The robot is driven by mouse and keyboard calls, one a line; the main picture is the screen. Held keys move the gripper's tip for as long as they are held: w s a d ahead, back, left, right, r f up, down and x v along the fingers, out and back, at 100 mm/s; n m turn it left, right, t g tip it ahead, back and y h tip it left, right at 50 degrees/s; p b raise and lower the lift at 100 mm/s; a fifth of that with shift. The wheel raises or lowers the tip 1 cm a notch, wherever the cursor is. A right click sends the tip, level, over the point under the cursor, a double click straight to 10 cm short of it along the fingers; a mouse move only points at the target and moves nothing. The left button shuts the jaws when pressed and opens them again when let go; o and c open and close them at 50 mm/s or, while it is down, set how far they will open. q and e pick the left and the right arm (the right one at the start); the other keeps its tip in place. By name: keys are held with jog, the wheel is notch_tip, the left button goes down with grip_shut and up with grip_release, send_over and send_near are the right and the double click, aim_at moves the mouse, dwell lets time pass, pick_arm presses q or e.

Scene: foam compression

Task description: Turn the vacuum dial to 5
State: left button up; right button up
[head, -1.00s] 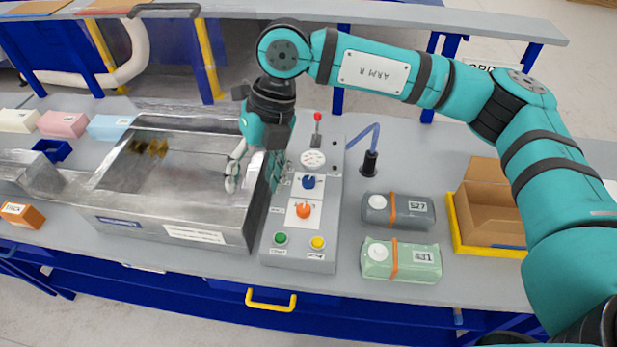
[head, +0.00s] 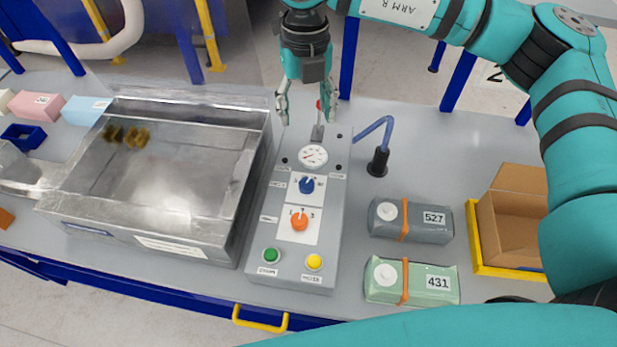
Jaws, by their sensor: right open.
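The grey control panel (head: 261,228) stands in the middle of the bench. It carries a blue knob (head: 307,185) and, nearer to me, an orange knob (head: 299,222) on a white plate with small numbers. The labels are too small to tell which knob is the vacuum dial or its exact setting. A round white gauge (head: 313,156) sits beyond the knobs. My left gripper is out of view.
An open metal chamber (head: 222,225) stands left of the panel. A green button (head: 271,255) and yellow button (head: 314,262) are at the near end. Grey (head: 425,228) and green (head: 425,290) packs, a blue hose (head: 375,127) and a cardboard box (head: 515,205) stand right.

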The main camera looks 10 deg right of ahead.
aim_at(307, 183)
pick_arm(q)
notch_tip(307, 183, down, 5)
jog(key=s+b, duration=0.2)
jog(key=b, duration=0.2)
pick_arm(e)
notch_tip(307, 183, down, 22)
jog(key=p, duration=0.5)
jog(key=shift+w+r, duration=0.15)
jog(key=shift+r, duration=0.05)
jog(key=shift+f+p, duration=0.3)
jog(key=shift+f, duration=0.2)
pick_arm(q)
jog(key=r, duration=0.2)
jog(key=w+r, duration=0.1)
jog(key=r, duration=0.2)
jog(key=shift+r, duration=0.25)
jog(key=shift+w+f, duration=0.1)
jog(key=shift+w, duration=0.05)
pick_arm(e)
jog(key=c, duration=1.1)
